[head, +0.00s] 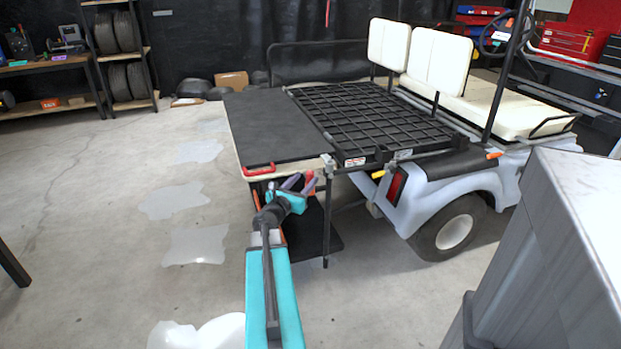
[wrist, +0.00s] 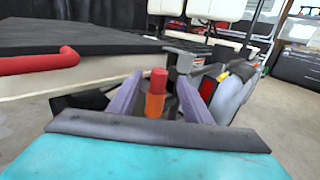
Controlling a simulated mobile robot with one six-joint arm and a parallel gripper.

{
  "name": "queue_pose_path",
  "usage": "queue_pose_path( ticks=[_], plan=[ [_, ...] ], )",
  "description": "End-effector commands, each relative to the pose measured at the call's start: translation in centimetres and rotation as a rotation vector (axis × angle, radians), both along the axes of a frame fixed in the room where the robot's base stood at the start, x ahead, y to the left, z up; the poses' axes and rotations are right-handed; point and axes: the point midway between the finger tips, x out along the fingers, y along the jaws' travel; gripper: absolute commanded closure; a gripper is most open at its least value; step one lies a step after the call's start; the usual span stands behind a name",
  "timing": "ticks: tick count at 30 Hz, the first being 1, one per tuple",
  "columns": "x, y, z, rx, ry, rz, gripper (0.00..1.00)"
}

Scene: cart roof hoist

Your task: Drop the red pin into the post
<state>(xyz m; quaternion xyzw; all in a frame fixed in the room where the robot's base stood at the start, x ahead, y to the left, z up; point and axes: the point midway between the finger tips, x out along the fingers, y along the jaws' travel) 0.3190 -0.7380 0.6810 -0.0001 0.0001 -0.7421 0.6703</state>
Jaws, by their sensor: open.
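My gripper (head: 299,184), with purple fingers, is open at the near corner of the cart's dark deck, slightly below the deck edge. In the wrist view the red pin (wrist: 159,82) stands upright between the two spread fingers, with an orange section under its red top. A small red part, likely the pin's top, shows beside the fingers in the head view (head: 310,176). A dark post (head: 327,215) runs down from the grey corner bracket (head: 328,162), just right of my gripper. What lies under the pin is hidden, so I cannot tell whether it sits in a post.
A red handle (head: 259,170) is on the near edge of the dark deck panel (head: 270,125). A black grid rack (head: 365,115) lies to its right. The cart's rear wheel (head: 455,230) and a grey cabinet (head: 570,240) are at right.

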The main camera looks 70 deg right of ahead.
Motion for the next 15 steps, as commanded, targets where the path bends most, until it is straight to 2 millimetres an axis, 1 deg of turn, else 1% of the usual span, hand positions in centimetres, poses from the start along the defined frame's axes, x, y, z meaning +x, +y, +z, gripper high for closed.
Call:
queue_pose_path(
  ticks=[5,8,15],
  plan=[
    [0.0,-0.1,0.0,0.000,0.000,0.000,0.55],
    [0.0,-0.5,-0.1,0.000,0.000,-0.001,0.55],
    [0.0,-2.5,-0.2,0.000,-0.001,0.000,0.55]
  ],
)
